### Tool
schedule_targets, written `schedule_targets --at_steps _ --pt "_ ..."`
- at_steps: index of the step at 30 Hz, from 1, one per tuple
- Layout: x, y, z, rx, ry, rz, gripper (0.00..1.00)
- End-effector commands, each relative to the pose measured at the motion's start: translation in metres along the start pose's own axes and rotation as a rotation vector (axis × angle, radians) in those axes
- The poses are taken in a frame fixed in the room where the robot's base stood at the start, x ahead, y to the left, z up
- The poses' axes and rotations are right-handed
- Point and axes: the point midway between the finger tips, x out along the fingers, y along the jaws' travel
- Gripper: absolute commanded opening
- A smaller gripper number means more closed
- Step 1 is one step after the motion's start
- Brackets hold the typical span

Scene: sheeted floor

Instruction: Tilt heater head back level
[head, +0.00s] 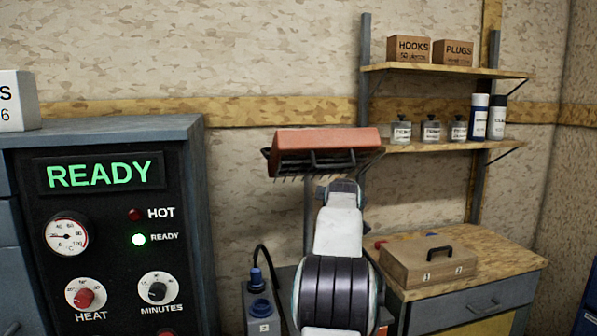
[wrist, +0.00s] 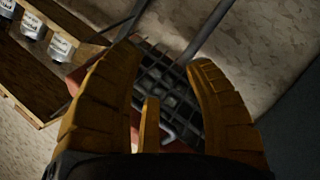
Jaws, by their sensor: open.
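The heater head (head: 326,147) is an orange-red housing with a dark grille on its underside, on a dark upright post in the middle of the head view. It looks tilted, with the grille partly facing me. In the wrist view the heater's grille (wrist: 178,98) lies beyond and between the fingers, with a bit of orange housing at the left. My gripper (wrist: 163,55) is open, its yellow fingers spread on either side of the grille. I cannot tell whether they touch it. In the head view my arm hides the gripper and the lower post.
A control cabinet (head: 190,215) with a green READY display stands at left. A small box with a blue knob (head: 257,279) is left of my arm.

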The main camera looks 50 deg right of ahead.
Motion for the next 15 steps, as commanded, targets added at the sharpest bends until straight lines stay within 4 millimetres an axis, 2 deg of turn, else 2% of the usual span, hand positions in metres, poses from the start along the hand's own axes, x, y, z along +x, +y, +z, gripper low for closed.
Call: schedule_targets --at_steps 3,5,15 --pt "-0.005 0.026 -0.021 -0.143 0.06 0.088 0.47" --pt "-0.007 0.035 -0.027 -0.216 0.077 0.123 0.47" --pt "-0.013 0.056 -0.045 -0.575 0.101 0.252 0.47"
